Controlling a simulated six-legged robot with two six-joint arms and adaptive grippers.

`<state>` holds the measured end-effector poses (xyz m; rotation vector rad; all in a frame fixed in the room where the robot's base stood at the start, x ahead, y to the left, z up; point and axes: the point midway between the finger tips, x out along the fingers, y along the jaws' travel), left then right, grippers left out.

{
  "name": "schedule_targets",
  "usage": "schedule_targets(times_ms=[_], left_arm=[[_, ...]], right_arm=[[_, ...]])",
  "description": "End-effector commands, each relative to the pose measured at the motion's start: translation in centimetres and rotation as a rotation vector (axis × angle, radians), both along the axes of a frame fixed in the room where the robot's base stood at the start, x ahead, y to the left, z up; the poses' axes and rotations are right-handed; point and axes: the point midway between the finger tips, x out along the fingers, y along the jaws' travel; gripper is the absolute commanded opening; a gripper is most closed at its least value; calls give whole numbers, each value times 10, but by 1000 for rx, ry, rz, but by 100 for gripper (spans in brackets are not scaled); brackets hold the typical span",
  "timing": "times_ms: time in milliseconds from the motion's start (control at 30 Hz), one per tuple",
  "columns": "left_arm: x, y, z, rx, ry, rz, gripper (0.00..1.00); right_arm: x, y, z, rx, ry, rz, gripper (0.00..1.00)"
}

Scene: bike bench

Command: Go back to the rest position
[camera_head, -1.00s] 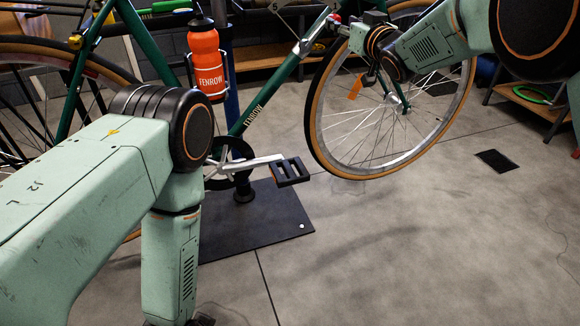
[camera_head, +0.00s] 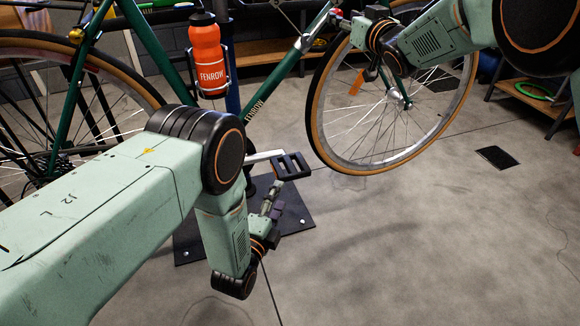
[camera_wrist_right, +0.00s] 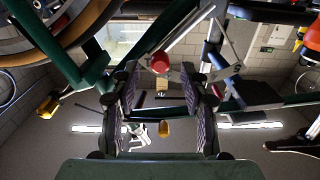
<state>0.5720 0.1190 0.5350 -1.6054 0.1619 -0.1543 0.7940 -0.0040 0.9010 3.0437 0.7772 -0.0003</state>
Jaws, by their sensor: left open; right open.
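My left gripper (camera_head: 274,196) is small and partly hidden by its own arm in the head view. It is open and low over the black stand plate (camera_head: 298,214), just below the bike's pedal (camera_head: 290,166). My right gripper (camera_head: 345,22) is at the top of the head view, beside the front of the green bike frame (camera_head: 282,72). In the right wrist view its two ridged pads (camera_wrist_right: 162,108) stand apart, open, with nothing held between them. A red round part (camera_wrist_right: 159,63) shows beyond the pads.
The bike's front wheel (camera_head: 392,110) is under my right arm. An orange FENROW bottle (camera_head: 210,62) sits on the frame. A wooden bench shelf (camera_head: 530,98) is at the right. The grey floor (camera_head: 430,240) at front right is clear.

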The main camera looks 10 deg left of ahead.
Motion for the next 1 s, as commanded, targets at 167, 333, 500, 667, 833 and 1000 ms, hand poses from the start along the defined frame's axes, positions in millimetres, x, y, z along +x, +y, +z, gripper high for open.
schedule_targets(times_ms=[167, 333, 500, 667, 833, 1000], left_arm=[[3, 0, 1, 41, -12, 0, 57], [17, -3, 1, 41, -14, 1, 57], [37, -7, 1, 40, -13, 1, 57], [56, -11, 1, 39, -12, 1, 57], [75, -15, 0, 40, -11, 1, 57], [93, -18, 1, 40, -11, 0, 57]], right_arm=[[0, 0, 0, 0, 0, 0, 45], [0, 0, 0, 0, 0, 0, 45], [0, 0, 0, 0, 0, 0, 45], [0, 0, 0, 0, 0, 0, 45], [0, 0, 0, 0, 0, 0, 45], [0, 0, 0, 0, 0, 0, 45]])
